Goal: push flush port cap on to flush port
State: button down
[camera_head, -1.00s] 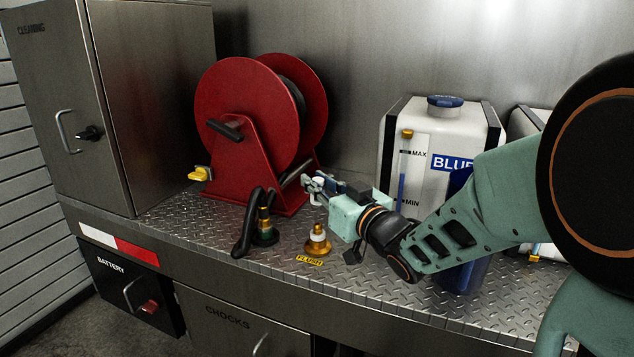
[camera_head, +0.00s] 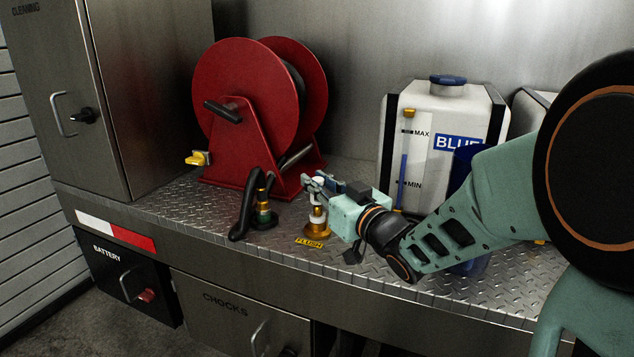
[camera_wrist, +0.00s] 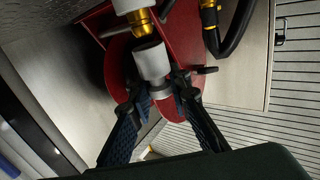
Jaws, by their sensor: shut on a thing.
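The flush port (camera_head: 315,232) is a brass fitting with a white upper part, upright on the deck behind the yellow FLUSH label (camera_head: 309,243). My gripper (camera_head: 318,186) is just above it, its fingers shut on the pale flush port cap (camera_head: 317,199). In the wrist view, the cap (camera_wrist: 151,63) sits between the dark fingertips (camera_wrist: 160,90), with its open-looking end toward the port (camera_wrist: 138,22). The cap and port look close and roughly in line; whether they touch I cannot tell. The fingers partly hide the cap in the head view.
A black hose on a brass and green fitting (camera_head: 263,208) stands close to the left of the port. The red hose reel (camera_head: 246,105) is behind. A white BLUE tank (camera_head: 450,110) stands to the right. The diamond-plate deck (camera_head: 180,208) is clear at front left.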

jog(key=shift+f+b, duration=1.65)
jog(key=shift+f, duration=0.1)
jog(key=c, duration=1.7)
grip_release()
jog(key=shift+s, duration=0.1)
jog(key=shift+f, duration=0.1)
jog(key=shift+r+v, duration=0.15)
jog(key=shift+v, duration=1.7)
jog(key=shift+r+v, duration=0.1)
jog(key=shift+v, duration=1.8)
